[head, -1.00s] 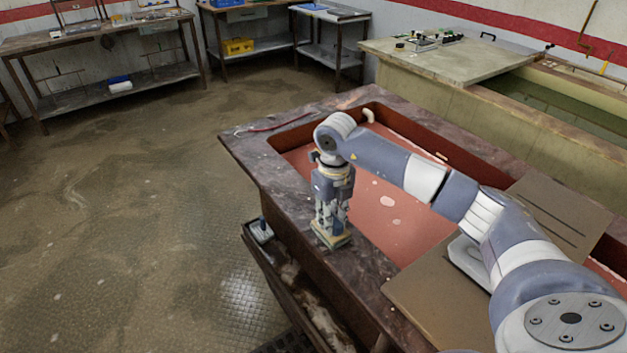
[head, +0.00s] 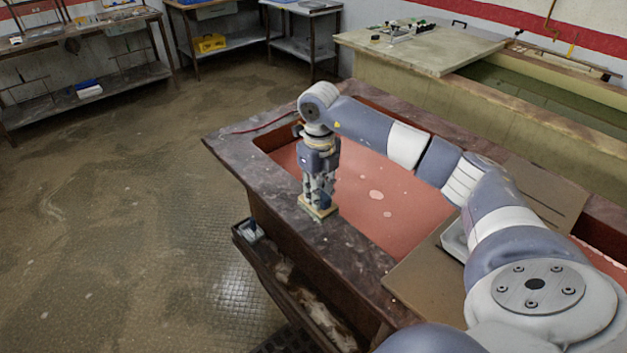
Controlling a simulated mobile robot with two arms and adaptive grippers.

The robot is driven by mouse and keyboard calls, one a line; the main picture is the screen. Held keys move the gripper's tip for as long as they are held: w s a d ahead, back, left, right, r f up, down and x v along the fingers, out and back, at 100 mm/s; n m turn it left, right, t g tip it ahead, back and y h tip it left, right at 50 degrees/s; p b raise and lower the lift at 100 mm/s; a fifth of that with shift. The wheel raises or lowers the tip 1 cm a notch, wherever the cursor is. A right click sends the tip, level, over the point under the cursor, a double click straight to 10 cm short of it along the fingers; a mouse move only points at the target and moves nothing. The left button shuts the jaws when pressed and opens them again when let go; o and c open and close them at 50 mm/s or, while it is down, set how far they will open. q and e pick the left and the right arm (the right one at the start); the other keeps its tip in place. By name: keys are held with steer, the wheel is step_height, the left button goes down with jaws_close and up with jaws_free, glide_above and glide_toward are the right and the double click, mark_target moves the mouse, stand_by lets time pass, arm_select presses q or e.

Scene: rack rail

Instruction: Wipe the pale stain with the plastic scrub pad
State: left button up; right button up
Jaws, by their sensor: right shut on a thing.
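My right gripper (head: 318,200) points straight down over the near-left rim of the sink counter (head: 260,178). It is shut on the scrub pad (head: 317,209), a small flat pad with a pale yellowish edge. The pad is at the dark stone rim and looks to be touching it. I cannot make out a clear pale stain on the rim; the pad and gripper hide the stone below them. Pale spots (head: 376,195) show on the red basin floor to the right of the gripper. My left gripper is not in view.
A brown board (head: 415,285) lies across the basin, under my right arm. A shelf (head: 300,300) runs below the counter's left side. A stone tank (head: 400,85) stands behind, with benches along the far wall. The floor at left is clear.

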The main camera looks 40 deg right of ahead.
steer(key=shift+w+r+p, duration=0.2)
steer(key=shift+r+p, duration=0.2)
steer(key=shift+r, duration=0.5)
steer(key=shift+s+a+r, duration=0.1)
steer(key=shift+s+r, duration=0.05)
steer(key=shift+r, duration=0.35)
steer(key=shift+f, duration=0.1)
